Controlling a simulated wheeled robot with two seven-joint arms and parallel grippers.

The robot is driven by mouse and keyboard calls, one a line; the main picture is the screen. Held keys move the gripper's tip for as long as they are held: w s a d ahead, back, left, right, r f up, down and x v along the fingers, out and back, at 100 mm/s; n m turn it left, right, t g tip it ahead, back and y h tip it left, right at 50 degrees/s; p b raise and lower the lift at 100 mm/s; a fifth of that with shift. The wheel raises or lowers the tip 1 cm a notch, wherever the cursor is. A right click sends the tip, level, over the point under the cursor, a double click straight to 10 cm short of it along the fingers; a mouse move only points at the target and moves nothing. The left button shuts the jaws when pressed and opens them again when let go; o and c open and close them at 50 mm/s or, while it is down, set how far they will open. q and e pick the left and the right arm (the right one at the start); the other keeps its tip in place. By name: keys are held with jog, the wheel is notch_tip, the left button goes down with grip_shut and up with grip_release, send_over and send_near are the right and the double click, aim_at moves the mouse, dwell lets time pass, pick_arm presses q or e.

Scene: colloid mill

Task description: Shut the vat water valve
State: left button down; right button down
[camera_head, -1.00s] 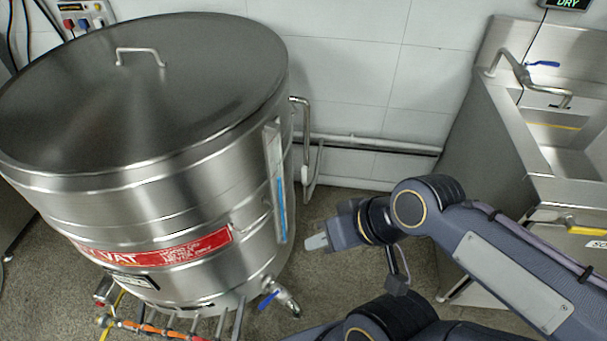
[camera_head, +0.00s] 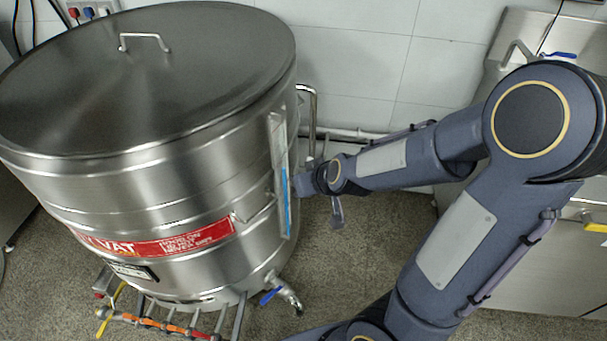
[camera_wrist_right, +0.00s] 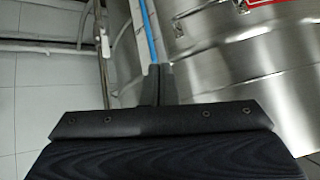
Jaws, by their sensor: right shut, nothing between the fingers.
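The steel vat (camera_head: 130,190) with a lid and handle fills the left of the head view. A blue-handled valve (camera_head: 270,296) sits on a short outlet low on its front right. A pipe (camera_head: 313,105) bends into the vat's back right side; no handle shows on it, and its lower part is hidden behind my right arm. I cannot tell which is the water valve. My right gripper (camera_head: 304,187) is beside the vat's right side, close to the blue-striped level gauge (camera_head: 284,190). In the wrist view its fingers (camera_wrist_right: 157,80) are shut and empty. My left gripper is not in view.
A steel sink unit (camera_head: 520,260) stands on the right, partly behind my right arm. A horizontal pipe (camera_head: 350,133) runs along the tiled wall. The floor between vat and sink is bare.

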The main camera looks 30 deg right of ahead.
jog(key=w+d+f+n+t+h+b, duration=0.2)
jog(key=w+d+f+n+t+h, duration=0.1)
jog(key=f+n, duration=0.4)
jog(key=w+d+f+n+t+h+b, duration=0.3)
jog(key=f+n, duration=0.5)
jog(key=f, duration=0.3)
jog(key=shift+w+d+n+t+h+b, duration=0.25)
jog(key=shift+w+t+h, duration=0.25)
jog(key=shift+w+t, duration=0.7)
jog(key=shift+w+f, duration=0.1)
jog(key=shift+w, duration=0.05)
jog(key=x, duration=0.9)
jog(key=shift+w+d, duration=0.2)
jog(key=shift+w, duration=0.15)
jog(key=shift+f, duration=0.1)
jog(key=shift+s+d+b, duration=0.1)
jog(key=shift+d+b, duration=0.05)
jog(key=shift+b, duration=0.15)
